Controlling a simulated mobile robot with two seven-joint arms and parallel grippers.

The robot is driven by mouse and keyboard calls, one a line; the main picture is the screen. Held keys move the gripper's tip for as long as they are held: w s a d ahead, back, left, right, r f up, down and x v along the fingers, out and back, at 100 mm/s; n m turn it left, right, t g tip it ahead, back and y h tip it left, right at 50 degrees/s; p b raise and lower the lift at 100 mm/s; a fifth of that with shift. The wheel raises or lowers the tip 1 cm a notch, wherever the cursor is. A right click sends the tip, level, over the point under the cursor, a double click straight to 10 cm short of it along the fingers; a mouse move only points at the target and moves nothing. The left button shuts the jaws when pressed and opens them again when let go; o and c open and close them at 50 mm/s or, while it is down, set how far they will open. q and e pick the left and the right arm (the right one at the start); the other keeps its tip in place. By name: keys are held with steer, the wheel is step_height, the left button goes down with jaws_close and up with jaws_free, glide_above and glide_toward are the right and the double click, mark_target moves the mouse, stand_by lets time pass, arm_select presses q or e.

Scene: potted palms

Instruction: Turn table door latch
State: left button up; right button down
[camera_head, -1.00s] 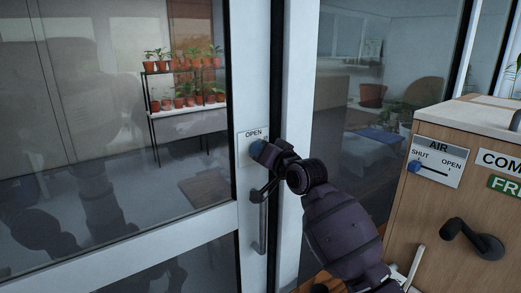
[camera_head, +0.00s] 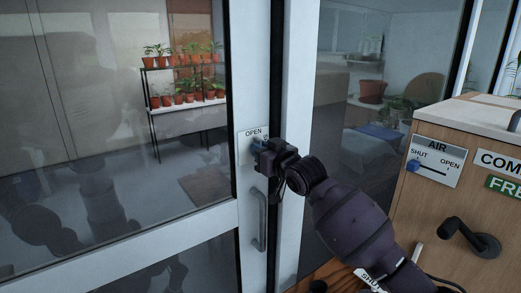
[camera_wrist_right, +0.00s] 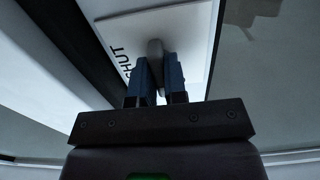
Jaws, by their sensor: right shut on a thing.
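A pale latch plate marked OPEN (camera_head: 244,156) is on the white frame of the glass door. My right gripper (camera_head: 258,147) is at this plate and covers much of it. In the right wrist view its two blue fingers (camera_wrist_right: 160,78) are shut on a grey latch knob (camera_wrist_right: 155,48) standing out from the plate (camera_wrist_right: 197,28). Part of the word SHUT shows beside the knob. The knob is mostly hidden in the head view. My left gripper is not in view.
A grey door handle (camera_head: 259,222) is just below the plate. A wooden cabinet (camera_head: 440,205) at the right carries an AIR slider panel (camera_head: 436,163) and a black lever (camera_head: 468,238). A plant rack (camera_head: 184,92) with several potted plants stands behind the glass.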

stand_by(0.4)
steer(key=c, duration=1.2)
jaws_free()
steer(key=shift+o, duration=0.2)
steer(key=b+v, duration=0.1)
steer(key=v, duration=0.9)
steer(key=shift+s+d, duration=0.25)
steer(key=shift+s, duration=0.05)
